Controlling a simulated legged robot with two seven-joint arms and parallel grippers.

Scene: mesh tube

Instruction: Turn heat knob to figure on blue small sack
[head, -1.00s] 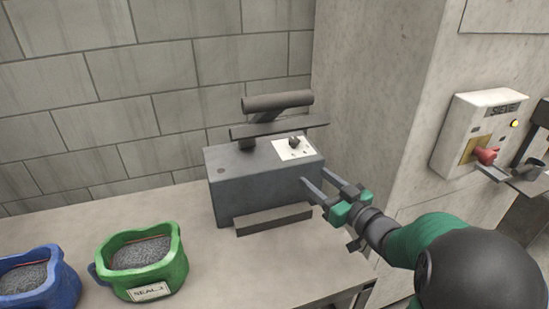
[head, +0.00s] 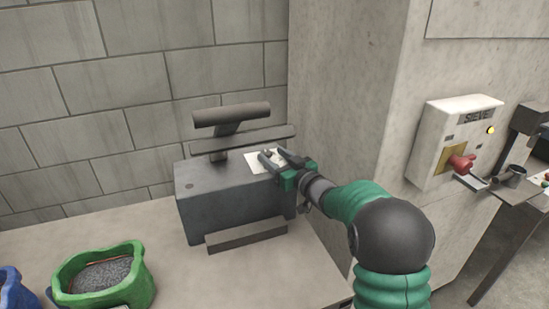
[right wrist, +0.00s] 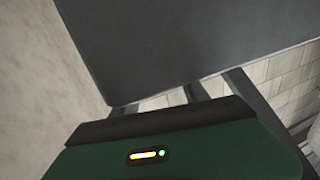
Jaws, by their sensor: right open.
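The heat knob (head: 268,153) is a small dark knob on the white dial plate (head: 255,164) atop the grey sealer (head: 228,206). My right gripper (head: 273,155) is open, with its fingertips at the knob, one on each side as seen in the head view. Whether they touch it I cannot tell. The fingers partly cover the plate, and its marks are unreadable. The blue small sack (head: 10,291) is cut off at the left edge, and no figure shows on it. The right wrist view shows a dark surface beyond my fingers. My left gripper is not in view.
A green sack (head: 138,285) with grey grains stands in front left of the sealer. The sealer's dark bar (head: 232,114) rises behind the dial plate. A wall corner stands close on the right, with a white SIEVE box (head: 440,130) and its red knob (head: 460,163).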

